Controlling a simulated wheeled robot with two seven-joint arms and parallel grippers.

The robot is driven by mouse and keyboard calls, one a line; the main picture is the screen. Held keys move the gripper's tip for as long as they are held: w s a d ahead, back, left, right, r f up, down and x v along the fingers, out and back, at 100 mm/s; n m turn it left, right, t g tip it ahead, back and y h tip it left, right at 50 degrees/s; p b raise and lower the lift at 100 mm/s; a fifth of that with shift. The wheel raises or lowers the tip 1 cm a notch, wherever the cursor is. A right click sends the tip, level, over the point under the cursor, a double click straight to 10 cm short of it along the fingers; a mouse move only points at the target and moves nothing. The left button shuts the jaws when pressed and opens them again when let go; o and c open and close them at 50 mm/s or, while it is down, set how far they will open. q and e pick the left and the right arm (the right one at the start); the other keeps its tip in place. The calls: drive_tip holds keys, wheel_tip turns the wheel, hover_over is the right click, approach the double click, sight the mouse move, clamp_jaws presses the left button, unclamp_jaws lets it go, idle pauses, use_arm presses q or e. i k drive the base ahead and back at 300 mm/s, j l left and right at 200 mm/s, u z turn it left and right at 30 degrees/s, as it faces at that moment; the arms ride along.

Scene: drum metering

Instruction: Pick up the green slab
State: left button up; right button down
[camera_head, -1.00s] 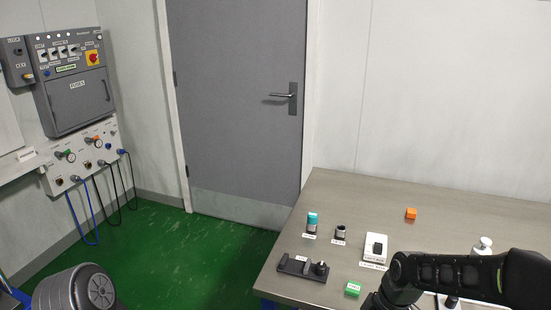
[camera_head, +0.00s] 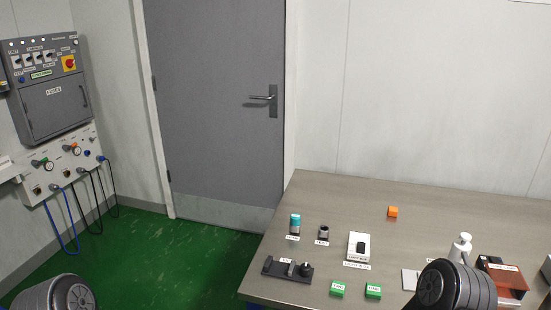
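Two small green blocks with white labels lie side by side near the front edge of the table, a left one (camera_head: 337,289) and a right one (camera_head: 373,291). Their labels are too small to read surely, and I cannot tell which is the green slab. Only a rounded dark link of my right arm shows at the bottom right, to the right of the blocks. A rounded link of my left arm shows at the bottom left. Neither gripper is in view.
On the table (camera_head: 440,211) stand a black fixture (camera_head: 288,270), a teal-topped cylinder (camera_head: 295,224), a small dark cylinder (camera_head: 324,232), a white box (camera_head: 359,245), an orange cube (camera_head: 393,211), a white bottle (camera_head: 461,247) and a brown-topped box (camera_head: 503,281). The back of the table is mostly clear.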

sight(337, 288)
drive_tip(key=z, duration=0.45)
drive_tip(key=j+z, duration=0.15)
drive_tip(key=z, duration=0.3)
drive_tip(key=i+j+z, duration=0.1)
drive_tip(key=z, duration=0.35)
drive_tip(key=j+z, duration=0.1)
drive_tip(key=z, duration=0.35)
drive_tip(key=j+z, duration=0.1)
drive_tip(key=z, duration=0.35)
drive_tip(key=j+z, duration=0.1)
drive_tip(key=z, duration=0.35)
drive_tip(key=k+j+z, duration=0.55)
drive_tip(key=j+z, duration=0.2)
drive_tip(key=k+j+z, duration=0.2)
drive_tip(key=z, duration=0.15)
drive_tip(key=k+j, duration=0.15)
drive_tip(key=k, duration=0.25)
drive_tip(key=k+j, duration=0.2)
drive_tip(key=k, duration=0.15)
drive_tip(key=z, duration=0.05)
